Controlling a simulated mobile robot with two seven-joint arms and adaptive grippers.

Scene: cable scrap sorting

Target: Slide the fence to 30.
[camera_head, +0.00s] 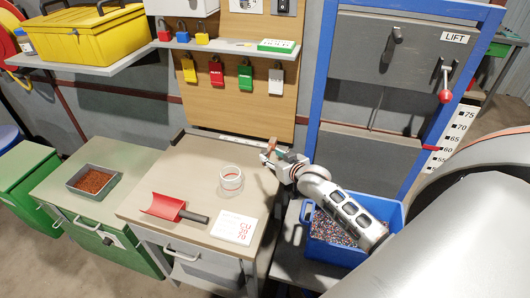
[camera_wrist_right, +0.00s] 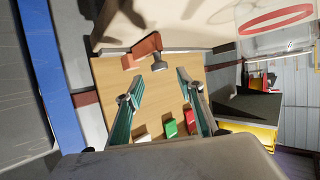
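The fence appears to be the small orange-red block (camera_head: 270,146) at the back right of the bench top, by the end of a pale marked strip (camera_head: 226,137). The strip's numbers are too small to read. In the right wrist view the orange-red block (camera_wrist_right: 142,50) has a grey knob (camera_wrist_right: 159,64) beside it. My right gripper (camera_head: 279,158) is at the block in the head view. In the wrist view the gripper (camera_wrist_right: 160,76) has its fingers apart, with the knob just beyond and between the tips. Contact cannot be told. My left gripper is not in view.
A blue bin of granules (camera_head: 328,252) stands under my right arm. A blue-framed lift gate (camera_head: 372,160) has a vertical scale (camera_head: 447,150) at right.

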